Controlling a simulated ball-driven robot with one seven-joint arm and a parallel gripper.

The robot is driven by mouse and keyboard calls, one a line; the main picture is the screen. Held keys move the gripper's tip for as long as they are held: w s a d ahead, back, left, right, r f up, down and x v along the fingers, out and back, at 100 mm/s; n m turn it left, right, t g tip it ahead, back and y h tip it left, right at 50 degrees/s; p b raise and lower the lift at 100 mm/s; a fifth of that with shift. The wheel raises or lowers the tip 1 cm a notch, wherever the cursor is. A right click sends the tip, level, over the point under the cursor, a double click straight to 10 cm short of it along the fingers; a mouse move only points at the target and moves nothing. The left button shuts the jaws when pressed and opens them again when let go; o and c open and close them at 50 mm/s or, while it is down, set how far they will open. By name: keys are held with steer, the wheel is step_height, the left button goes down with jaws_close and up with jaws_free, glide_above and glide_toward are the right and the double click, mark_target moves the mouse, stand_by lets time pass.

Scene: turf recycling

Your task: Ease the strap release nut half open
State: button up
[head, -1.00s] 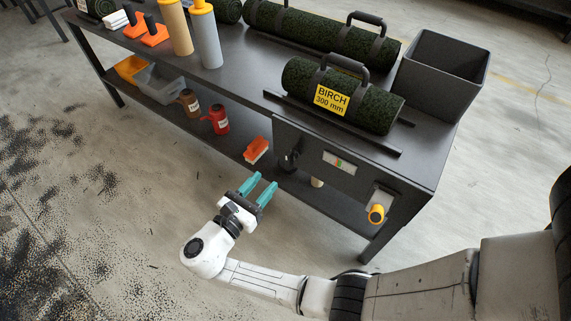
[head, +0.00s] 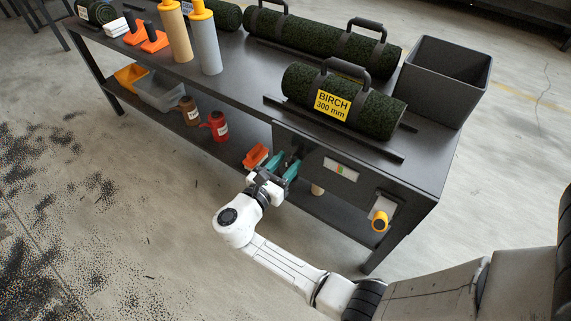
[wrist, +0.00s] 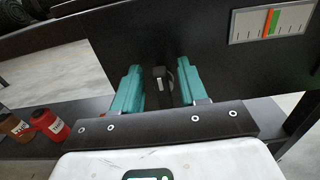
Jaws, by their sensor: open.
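My gripper (head: 284,165) is open at the left part of the bench's dark front panel (head: 320,192). In the wrist view its two teal fingers (wrist: 159,80) stand on either side of a small dark fitting with a pale mark (wrist: 158,76), apart from it as far as I can see. This fitting sits on the panel and looks like the strap release nut, though no label shows. In the head view my fingers hide most of it. A gauge with green and red marks (head: 341,170) is on the panel to the right; it also shows in the wrist view (wrist: 270,23).
A yellow knob (head: 380,222) sticks out at the panel's right end. A turf roll labelled BIRCH 300 mm (head: 385,112) lies on top beside a dark bin (head: 444,82). A red bottle (head: 217,127) and an orange brush (head: 255,156) are on the lower shelf.

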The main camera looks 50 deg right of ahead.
jaws_close()
steer(key=shift+s+m, duration=0.1)
steer(key=shift+m, duration=0.2)
stand_by(0.3)
steer(key=m, duration=0.3)
steer(key=shift+s+f+p, duration=0.1)
steer(key=shift+s+p, duration=0.3)
steer(key=shift+s+f+m+b, duration=0.1)
steer(key=shift+s+m+b, duration=0.05)
steer(key=shift+m, duration=0.7)
steer(key=shift+s+f+m+b, duration=0.1)
steer(key=shift+s+f+m, duration=0.1)
steer(key=shift+m, duration=0.7)
steer(key=shift+s+f+m+b, duration=0.1)
steer(key=shift+s+m+b, duration=0.05)
steer(key=shift+m, duration=0.7)
